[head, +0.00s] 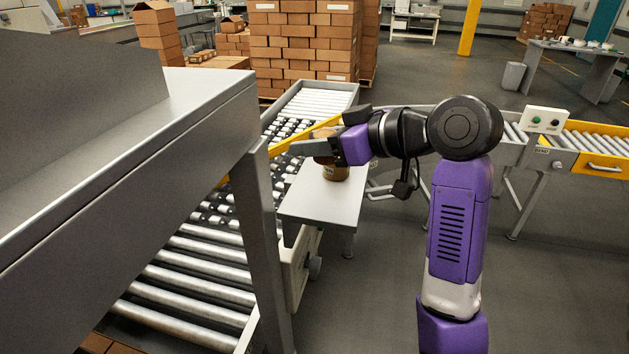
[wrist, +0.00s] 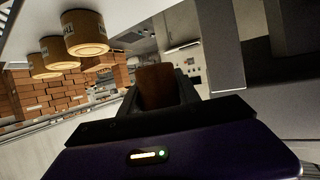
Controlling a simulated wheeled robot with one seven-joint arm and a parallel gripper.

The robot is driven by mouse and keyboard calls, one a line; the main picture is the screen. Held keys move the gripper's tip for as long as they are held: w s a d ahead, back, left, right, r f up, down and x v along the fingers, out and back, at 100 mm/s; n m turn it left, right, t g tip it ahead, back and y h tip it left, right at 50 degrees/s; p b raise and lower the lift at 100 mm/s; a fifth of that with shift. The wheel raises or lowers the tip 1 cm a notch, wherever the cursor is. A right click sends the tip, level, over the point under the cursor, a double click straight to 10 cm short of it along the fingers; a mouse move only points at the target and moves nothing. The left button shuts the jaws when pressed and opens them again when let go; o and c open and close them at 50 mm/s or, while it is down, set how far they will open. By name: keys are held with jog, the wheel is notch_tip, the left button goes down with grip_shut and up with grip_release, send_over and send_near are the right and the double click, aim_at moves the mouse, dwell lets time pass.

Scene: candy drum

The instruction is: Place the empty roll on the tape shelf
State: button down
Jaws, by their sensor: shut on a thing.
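In the wrist view my gripper (wrist: 158,92) is shut on a plain brown piece, which looks like the empty roll (wrist: 157,82), between its two dark fingers. In the head view my gripper (head: 308,147) is over a pale metal side shelf (head: 318,206), which looks like the tape shelf. A brown roll with a dark label (head: 335,171) shows just below the gripper, partly hidden by it. Brown also shows just above the fingers; I cannot tell which roll that is. In the wrist view several brown tape rolls (wrist: 87,30) stand in a row at the left.
A roller conveyor (head: 200,262) runs beside the shelf on its left. A big grey metal housing (head: 120,150) and its leg fill the left foreground. Stacked cartons (head: 300,45) stand behind. Another conveyor with a control box (head: 543,120) is at right. The shelf's front part is bare.

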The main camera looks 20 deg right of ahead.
aim_at(315, 197)
notch_tip(315, 197, down, 9)
jog(key=shift+f+p, duration=0.2)
jog(key=shift+p, duration=0.3)
jog(key=c, duration=0.9)
grip_release()
jog(key=shift+f, duration=0.1)
jog(key=shift+o, duration=0.2)
jog(key=shift+s+d+r, duration=0.1)
jog(key=shift+r, duration=0.1)
jog(key=b+v, duration=0.2)
jog(key=v, duration=0.9)
jog(key=shift+s+d+r, duration=0.15)
jog(key=shift+s+d, duration=0.05)
jog(key=shift+s, duration=0.1)
